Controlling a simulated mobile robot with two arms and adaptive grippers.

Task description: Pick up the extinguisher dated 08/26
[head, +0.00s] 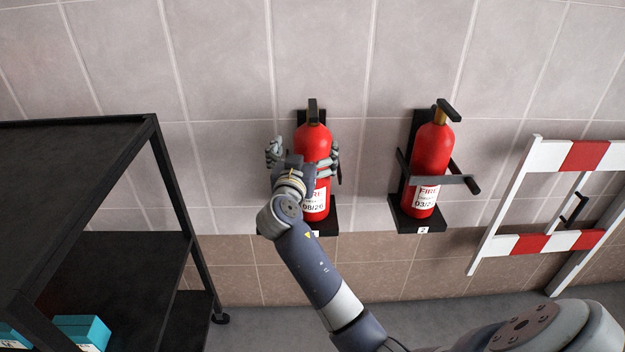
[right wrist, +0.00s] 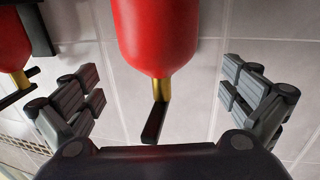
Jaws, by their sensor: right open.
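A red fire extinguisher (head: 316,143) with a label reading 08/26, partly covered, stands upright in the wall bracket marked 1 (head: 329,222). A second red extinguisher (head: 433,152), its label starting 03/2, stands in bracket 2 (head: 405,215) with a dark bar across its front. My right gripper (head: 304,156) is open in front of the 08/26 extinguisher, with fingers on both sides of it. In the right wrist view the extinguisher (right wrist: 157,35) appears upside down between the spread fingers (right wrist: 160,78), with visible gaps. My left gripper is not in view.
A black shelf cart (head: 75,125) stands at the left, with teal boxes (head: 82,330) low on it. A red and white barrier (head: 545,156) stands at the right. The tiled wall (head: 225,60) is bare above the extinguishers.

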